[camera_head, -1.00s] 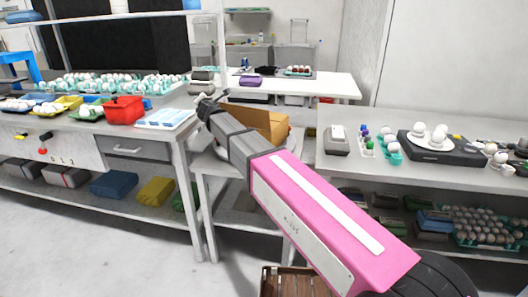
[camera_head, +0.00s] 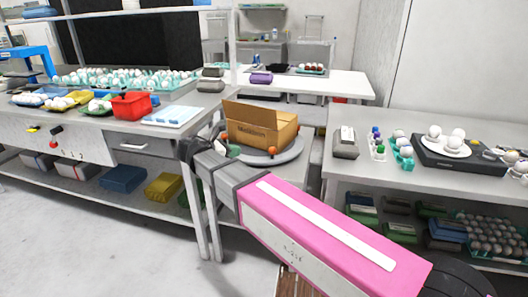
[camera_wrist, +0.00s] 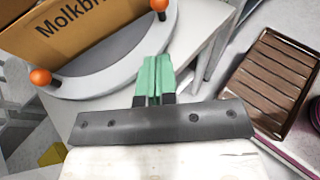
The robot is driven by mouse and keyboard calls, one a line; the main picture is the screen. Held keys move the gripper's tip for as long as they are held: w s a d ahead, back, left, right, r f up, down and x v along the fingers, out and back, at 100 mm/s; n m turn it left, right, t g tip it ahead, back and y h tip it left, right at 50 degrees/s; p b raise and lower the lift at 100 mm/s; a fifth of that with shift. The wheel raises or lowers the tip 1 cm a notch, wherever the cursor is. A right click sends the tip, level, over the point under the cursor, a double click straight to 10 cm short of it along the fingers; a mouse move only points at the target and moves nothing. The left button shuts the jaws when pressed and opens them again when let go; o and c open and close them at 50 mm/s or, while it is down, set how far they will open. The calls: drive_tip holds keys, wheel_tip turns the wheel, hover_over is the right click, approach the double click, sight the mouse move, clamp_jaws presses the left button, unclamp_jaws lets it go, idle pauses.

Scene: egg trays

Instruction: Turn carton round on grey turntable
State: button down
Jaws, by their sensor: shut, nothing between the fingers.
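The brown cardboard carton (camera_head: 258,130) stands with a flap up on the round grey turntable (camera_head: 285,154), on a small table in the middle of the head view. Dark lettering is on its front side. In the wrist view the carton (camera_wrist: 75,28) and turntable (camera_wrist: 110,58) are at upper left. Orange knobs (camera_wrist: 40,77) stand on posts at the turntable's rim. My gripper (camera_wrist: 154,62) has green fingers, shut and empty, beside the rim in the wrist view. In the head view my arm hides most of the gripper. I cannot tell whether the fingers touch the rim.
A left bench holds egg trays, a red basket (camera_head: 131,105) and a light blue panel (camera_head: 176,115). A right bench holds a dark scale (camera_head: 455,155) with eggs. A brown slatted crate (camera_wrist: 272,82) stands low at right in the wrist view.

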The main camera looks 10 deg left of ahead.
approach(277, 160)
drive_tip(key=w, duration=0.1)
drive_tip(key=w+d+r, duration=0.1)
drive_tip(key=w, duration=0.1)
drive_tip(key=w+d, duration=0.1)
drive_tip(key=shift+w+r, duration=0.25)
drive_tip(key=shift+r, duration=0.1)
drive_tip(key=shift+d, duration=0.1)
drive_tip(key=d, duration=0.1)
drive_tip(key=w+d+n+t+y, duration=0.1)
drive_tip(key=d, duration=0.1)
drive_tip(key=shift+w+d+n+y, duration=0.1)
drive_tip(key=shift+d+n+y, duration=0.2)
drive_tip(key=shift+d, duration=0.05)
drive_tip(key=shift+w+d, duration=0.4)
drive_tip(key=shift+d, duration=0.15)
